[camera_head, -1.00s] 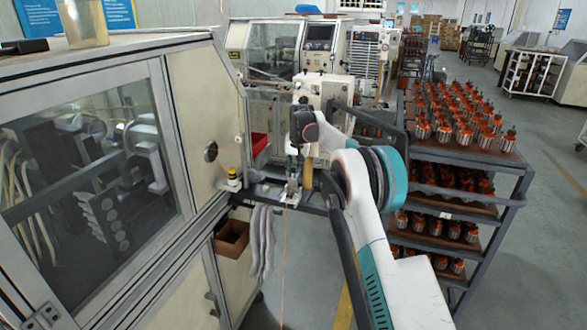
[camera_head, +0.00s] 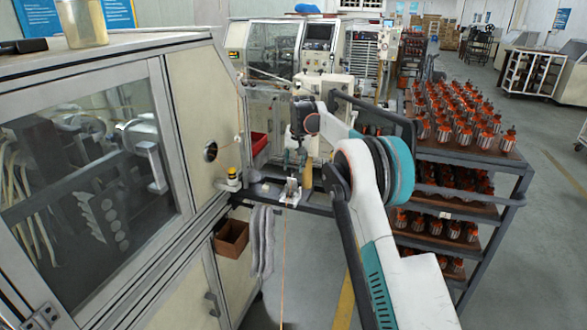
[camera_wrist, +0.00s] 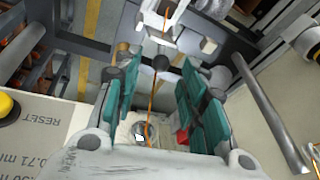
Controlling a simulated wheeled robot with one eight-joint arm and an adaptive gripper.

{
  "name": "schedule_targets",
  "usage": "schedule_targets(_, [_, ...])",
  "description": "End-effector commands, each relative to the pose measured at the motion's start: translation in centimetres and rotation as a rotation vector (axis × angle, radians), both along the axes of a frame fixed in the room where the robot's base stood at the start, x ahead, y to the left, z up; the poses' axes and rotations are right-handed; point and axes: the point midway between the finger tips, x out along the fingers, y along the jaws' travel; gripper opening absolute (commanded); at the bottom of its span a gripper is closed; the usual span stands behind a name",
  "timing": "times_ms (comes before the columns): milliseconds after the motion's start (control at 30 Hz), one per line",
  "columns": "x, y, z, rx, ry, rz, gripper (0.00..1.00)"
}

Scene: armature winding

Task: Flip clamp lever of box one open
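A small white clamp fixture (camera_head: 289,194) sits on the dark rail, with an orange wire (camera_head: 283,255) hanging below it. My gripper (camera_head: 296,162) is just above and behind this fixture in the head view. In the wrist view, the teal fingers of my gripper (camera_wrist: 157,72) stand apart with a wide gap. A dark round knob (camera_wrist: 161,62) shows between the fingertips, apparently touching neither, and the orange wire (camera_wrist: 151,105) runs along the gap. A white bracket (camera_wrist: 167,14) is beyond the fingertips. I cannot clearly make out the clamp lever's position.
A large machine cabinet (camera_head: 205,100) stands on the left. The dark rail (camera_head: 265,190) crosses below my gripper. A rack of armatures (camera_head: 470,165) is on the right. A yellow button beside a RESET label (camera_wrist: 8,105) is at the wrist view's left edge.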

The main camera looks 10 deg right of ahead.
Motion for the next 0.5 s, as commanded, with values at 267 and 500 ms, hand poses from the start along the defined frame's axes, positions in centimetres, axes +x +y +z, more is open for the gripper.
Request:
schedule_targets(267, [-1.8,-0.2,5.4,0.000,0.001,0.000,0.38])
schedule_targets(500, [-2.6,-0.2,7.9,0.000,0.001,0.000,0.38])
